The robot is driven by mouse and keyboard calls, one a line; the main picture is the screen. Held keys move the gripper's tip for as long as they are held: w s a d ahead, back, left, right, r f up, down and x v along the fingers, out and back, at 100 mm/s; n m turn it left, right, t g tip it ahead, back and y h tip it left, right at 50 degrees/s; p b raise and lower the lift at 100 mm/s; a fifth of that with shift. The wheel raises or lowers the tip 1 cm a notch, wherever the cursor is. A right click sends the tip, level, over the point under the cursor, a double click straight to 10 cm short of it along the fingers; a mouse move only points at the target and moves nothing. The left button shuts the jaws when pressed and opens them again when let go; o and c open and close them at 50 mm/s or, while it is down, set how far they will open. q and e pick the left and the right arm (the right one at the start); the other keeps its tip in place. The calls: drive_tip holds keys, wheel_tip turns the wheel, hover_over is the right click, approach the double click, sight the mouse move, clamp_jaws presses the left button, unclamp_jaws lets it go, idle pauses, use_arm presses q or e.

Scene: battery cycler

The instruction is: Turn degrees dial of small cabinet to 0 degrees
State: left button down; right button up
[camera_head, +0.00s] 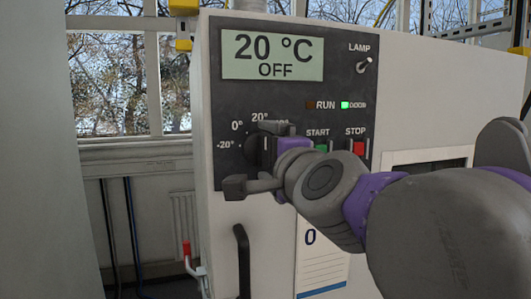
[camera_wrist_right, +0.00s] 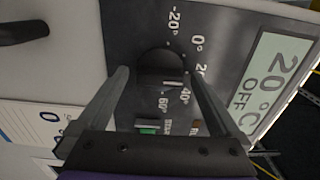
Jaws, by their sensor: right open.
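The degrees dial (camera_wrist_right: 160,62) is a round black knob on the dark control panel of the small white cabinet (camera_head: 450,85). Marks from -20° through 0°, 20° and 40° to 60° run around it. The display (camera_head: 272,55) reads 20 °C and OFF. My right gripper (camera_head: 255,160) is open in front of the dial, which it largely hides in the head view. In the wrist view its fingers (camera_wrist_right: 157,74) lie either side of the dial; contact cannot be told.
The green START button (camera_head: 322,146) and red STOP button (camera_head: 358,147) are right of the dial, close to my right gripper. A LAMP switch (camera_head: 364,64) is above. A black door handle (camera_head: 242,260) stands below. Windows are on the left.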

drive_tip(key=c, duration=1.4)
drive_tip(key=shift+n, duration=0.3)
drive_tip(key=shift+n+p, duration=0.35)
drive_tip(key=shift+n, duration=3.15)
drive_tip(key=o, duration=1.4)
